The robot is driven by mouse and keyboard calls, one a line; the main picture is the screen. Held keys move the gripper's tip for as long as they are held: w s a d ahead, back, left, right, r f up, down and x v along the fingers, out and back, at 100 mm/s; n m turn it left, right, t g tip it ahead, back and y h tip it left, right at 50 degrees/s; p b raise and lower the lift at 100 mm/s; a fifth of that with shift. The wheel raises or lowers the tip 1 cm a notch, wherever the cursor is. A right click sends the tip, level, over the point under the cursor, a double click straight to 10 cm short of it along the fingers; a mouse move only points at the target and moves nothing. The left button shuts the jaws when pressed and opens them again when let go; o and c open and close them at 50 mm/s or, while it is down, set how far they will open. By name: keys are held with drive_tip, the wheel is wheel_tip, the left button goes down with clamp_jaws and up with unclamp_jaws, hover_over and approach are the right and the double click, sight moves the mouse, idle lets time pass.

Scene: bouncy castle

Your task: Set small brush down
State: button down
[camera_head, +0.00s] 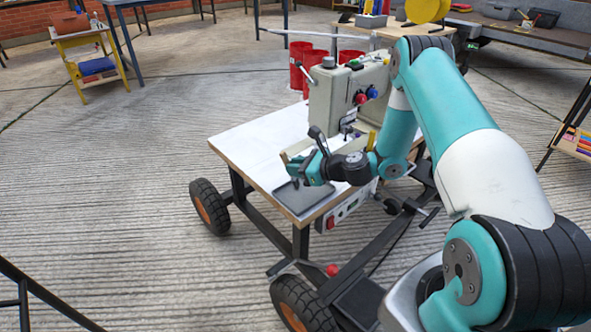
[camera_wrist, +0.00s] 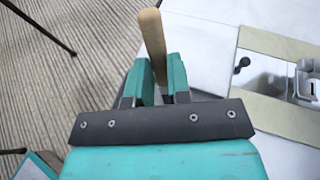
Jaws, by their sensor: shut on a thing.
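My gripper (camera_head: 298,177) is over the front of the white-topped wheeled table (camera_head: 250,145). In the wrist view my gripper (camera_wrist: 160,78) has its teal fingers closed around the small brush (camera_wrist: 152,38). The brush's pale wooden handle sticks up past the fingertips, tilted slightly. Its bristle end is hidden behind the fingers and the dark gripper plate.
A beige sewing machine (camera_head: 325,105) stands on the table behind my gripper. Red bins (camera_head: 298,62) stand beyond it. The left part of the tabletop is bare. A yellow trolley (camera_head: 88,60) stands far left, a workbench (camera_head: 530,32) far right.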

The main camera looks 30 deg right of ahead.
drive_tip(key=shift+f, duration=0.15)
drive_tip(key=c, duration=1.1)
unclamp_jaws()
drive_tip(key=shift+r, duration=0.2)
drive_tip(key=shift+s+d+r, duration=0.15)
drive_tip(key=shift+s, duration=0.05)
drive_tip(key=p+v, duration=0.3)
drive_tip(key=v, duration=0.8)
drive_tip(key=shift+s+d, duration=0.1)
drive_tip(key=shift+s, duration=0.1)
